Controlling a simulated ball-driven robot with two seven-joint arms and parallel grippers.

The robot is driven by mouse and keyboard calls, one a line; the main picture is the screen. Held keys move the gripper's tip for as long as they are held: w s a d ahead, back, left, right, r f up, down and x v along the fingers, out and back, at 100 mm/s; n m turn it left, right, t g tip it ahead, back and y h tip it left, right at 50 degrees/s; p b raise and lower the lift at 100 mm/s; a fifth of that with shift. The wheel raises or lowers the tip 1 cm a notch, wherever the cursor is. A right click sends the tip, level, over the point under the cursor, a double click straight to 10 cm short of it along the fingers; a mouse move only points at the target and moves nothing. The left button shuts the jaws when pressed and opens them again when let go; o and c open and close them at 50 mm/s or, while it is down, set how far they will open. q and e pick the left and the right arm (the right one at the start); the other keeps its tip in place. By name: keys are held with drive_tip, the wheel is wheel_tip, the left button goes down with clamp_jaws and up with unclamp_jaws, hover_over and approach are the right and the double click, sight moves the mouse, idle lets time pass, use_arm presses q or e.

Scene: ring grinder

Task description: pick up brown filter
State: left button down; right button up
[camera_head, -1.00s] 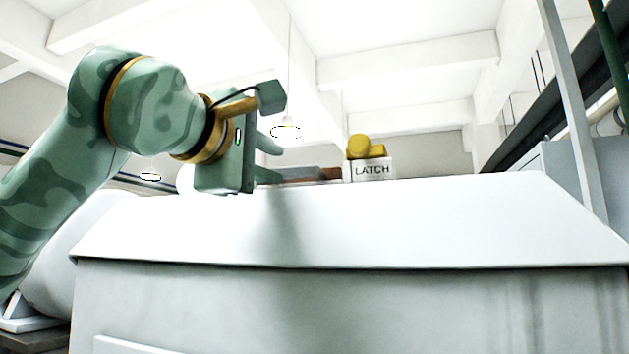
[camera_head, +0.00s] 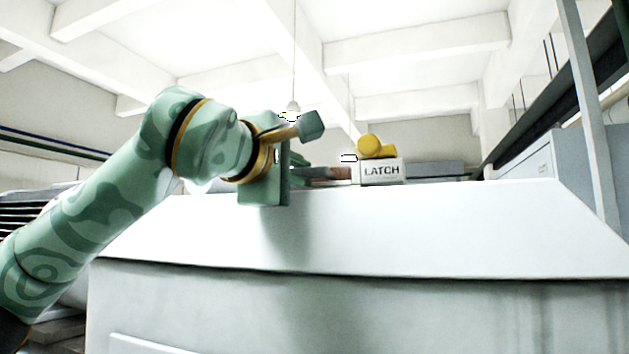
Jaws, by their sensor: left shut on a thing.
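The brown filter (camera_head: 333,173) is a low, flat reddish-brown piece at the top edge of the white housing, seen almost edge-on. My left gripper (camera_head: 304,171) reaches in from the left at the same height, its fingers at the filter's left end. It is shut on the filter, though the gripper's own body and the low view hide most of the contact. I cannot tell whether the filter is clear of the surface. My right gripper is not in view.
A white block marked LATCH (camera_head: 382,172) with a yellow knob (camera_head: 375,147) stands just right of the filter. The large white housing (camera_head: 400,230) with a sloping front fills the foreground. A grey post (camera_head: 588,110) rises at the right.

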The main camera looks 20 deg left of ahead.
use_arm(q)
drive_tip(key=shift+r+b, duration=0.3)
drive_tip(key=shift+r, duration=0.3)
drive_tip(key=r, duration=0.2)
drive_tip(key=shift+s+a+r+b, duration=0.2)
drive_tip(key=shift+s+r+b, duration=0.1)
drive_tip(key=s+a+r+b, duration=0.1)
drive_tip(key=s+a+r, duration=0.5)
drive_tip(key=s+r, duration=0.3)
drive_tip(key=shift+s+a, duration=0.4)
drive_tip(key=shift+s, duration=0.85)
drive_tip(key=shift+r, duration=0.1)
